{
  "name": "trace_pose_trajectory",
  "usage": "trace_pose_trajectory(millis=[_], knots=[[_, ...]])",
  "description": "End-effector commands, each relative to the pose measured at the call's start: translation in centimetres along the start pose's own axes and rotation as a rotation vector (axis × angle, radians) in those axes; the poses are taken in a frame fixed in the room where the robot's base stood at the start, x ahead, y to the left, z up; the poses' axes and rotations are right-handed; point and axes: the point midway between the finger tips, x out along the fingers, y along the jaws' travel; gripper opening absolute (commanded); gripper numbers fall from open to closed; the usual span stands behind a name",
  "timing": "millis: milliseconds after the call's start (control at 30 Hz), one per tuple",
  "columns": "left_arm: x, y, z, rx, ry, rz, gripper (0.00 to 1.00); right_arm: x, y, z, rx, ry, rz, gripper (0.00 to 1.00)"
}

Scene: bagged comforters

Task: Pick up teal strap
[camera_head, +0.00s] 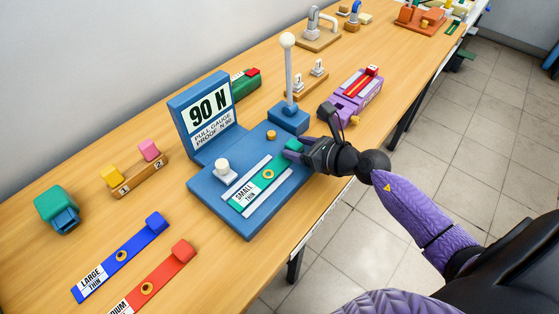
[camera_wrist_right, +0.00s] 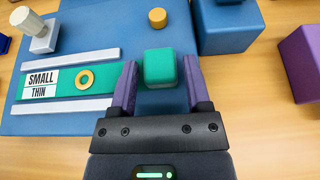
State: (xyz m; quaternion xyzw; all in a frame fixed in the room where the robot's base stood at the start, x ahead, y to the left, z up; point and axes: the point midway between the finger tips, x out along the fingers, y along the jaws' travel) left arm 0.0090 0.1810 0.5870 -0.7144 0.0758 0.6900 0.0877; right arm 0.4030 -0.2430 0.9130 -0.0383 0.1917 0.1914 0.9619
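The teal strap (camera_head: 262,183) lies flat on the blue pull gauge base between two white rails. It carries a "SMALL THIN" label and a brass ring, and ends in a raised teal block; it also shows in the right wrist view (camera_wrist_right: 110,83). My right gripper (camera_head: 294,148) is at the block end. In the right wrist view its purple fingers (camera_wrist_right: 161,82) stand on either side of the teal block, with a gap on both sides. It is open. My left gripper is not in view.
The blue gauge (camera_head: 238,222) has an upright "90 N" sign (camera_head: 209,110), a white knob (camera_head: 222,166) and a tall post (camera_head: 289,75) close to my right gripper. A blue strap (camera_head: 122,255) and red strap (camera_head: 152,282) lie at lower left. A purple fixture (camera_head: 355,97) stands behind.

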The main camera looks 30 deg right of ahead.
Motion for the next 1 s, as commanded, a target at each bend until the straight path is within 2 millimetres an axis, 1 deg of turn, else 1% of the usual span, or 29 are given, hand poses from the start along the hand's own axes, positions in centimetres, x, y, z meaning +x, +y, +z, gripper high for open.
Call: trace_pose_trajectory(millis=[33,67,100,167,200,267,500,567,667,700,800,900,1000], knots=[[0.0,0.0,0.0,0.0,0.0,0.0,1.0,0.0,0.0,0.0,0.0,0.0,0.0,0.49],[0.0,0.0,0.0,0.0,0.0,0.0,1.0,0.0,0.0,0.0,0.0,0.0,0.0,0.43],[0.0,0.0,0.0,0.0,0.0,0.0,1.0,0.0,0.0,0.0,0.0,0.0,0.0,0.34],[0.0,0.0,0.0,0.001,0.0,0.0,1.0,0.0,0.0,0.0,0.0,0.0,0.0,0.22],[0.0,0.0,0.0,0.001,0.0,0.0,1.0,0.0,0.0,0.0,0.0,0.0,0.0,0.13],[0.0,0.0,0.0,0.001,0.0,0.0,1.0,0.0,0.0,0.0,0.0,0.0,0.0,0.01],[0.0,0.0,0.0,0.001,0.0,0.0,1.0,0.0,0.0,0.0,0.0,-0.001,0.0,0.0],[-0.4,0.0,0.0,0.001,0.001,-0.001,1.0,-0.2,0.0,0.5,0.0,-0.001,0.0,0.0],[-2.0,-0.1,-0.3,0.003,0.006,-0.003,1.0,-1.2,0.0,2.7,-0.003,-0.003,0.0,0.0],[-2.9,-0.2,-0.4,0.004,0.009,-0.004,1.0,-1.6,0.0,3.9,-0.004,-0.004,-0.001,0.0],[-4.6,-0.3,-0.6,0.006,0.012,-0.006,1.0,-2.7,0.0,6.5,-0.004,-0.005,-0.001,0.0],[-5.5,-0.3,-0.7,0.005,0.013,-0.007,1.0,-3.5,0.0,8.3,-0.003,-0.004,-0.001,0.0],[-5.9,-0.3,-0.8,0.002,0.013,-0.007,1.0,-3.9,0.0,9.2,-0.001,-0.002,0.0,0.0]])
